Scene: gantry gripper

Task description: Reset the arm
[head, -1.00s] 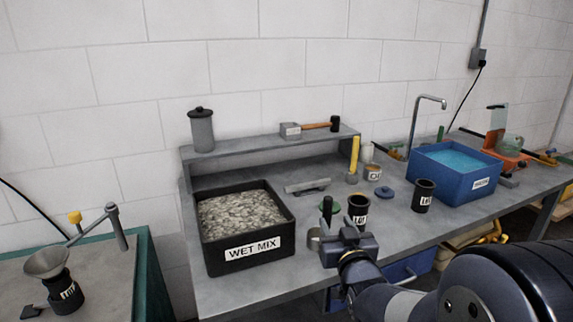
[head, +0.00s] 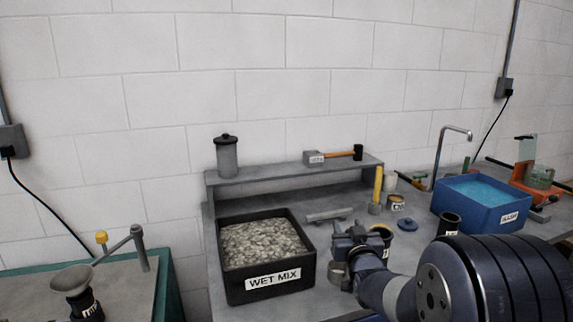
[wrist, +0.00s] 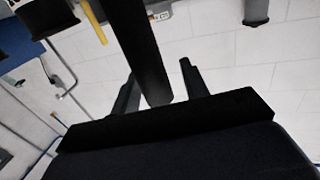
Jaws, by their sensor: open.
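My gripper (wrist: 157,78) shows in the wrist view with its two dark fingers apart. The fingertips are hard to make out there. Dark labelled cups stand behind and beside the arm, partly hidden.
A blue wash tub (head: 480,213) stands at the right under a tap. A raised shelf (head: 290,172) carries a grey canister (head: 227,158) and a mallet (head: 335,155). A funnel (head: 71,280) stands on the left bench. A yellow-handled tool (head: 378,184) stands by the shelf.

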